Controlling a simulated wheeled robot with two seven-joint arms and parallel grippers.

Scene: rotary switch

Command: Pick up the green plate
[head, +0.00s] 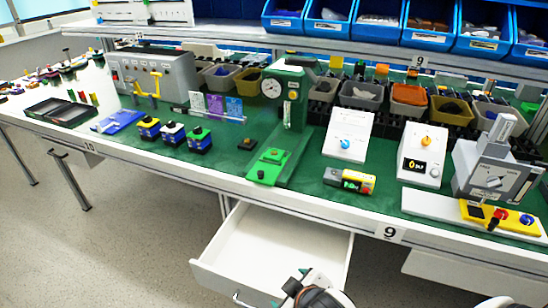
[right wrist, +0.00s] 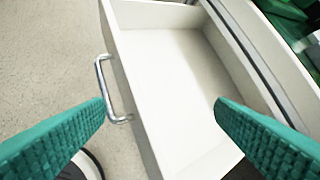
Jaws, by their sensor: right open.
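The green plate (head: 268,165) lies flat at the front of the bench, on the base of a green gauge stand (head: 287,110). My right gripper (right wrist: 160,103) is open and empty in the right wrist view, its teal fingers spread above the open white drawer. The drawer's metal handle (right wrist: 112,88) is close to the left finger; I cannot tell if they touch. Part of my right arm shows at the bottom of the head view, below the bench and well short of the plate. My left gripper is out of view.
The white drawer (head: 270,238) stands open and empty below the bench edge. Bins (head: 410,98) line the back under a shelf.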

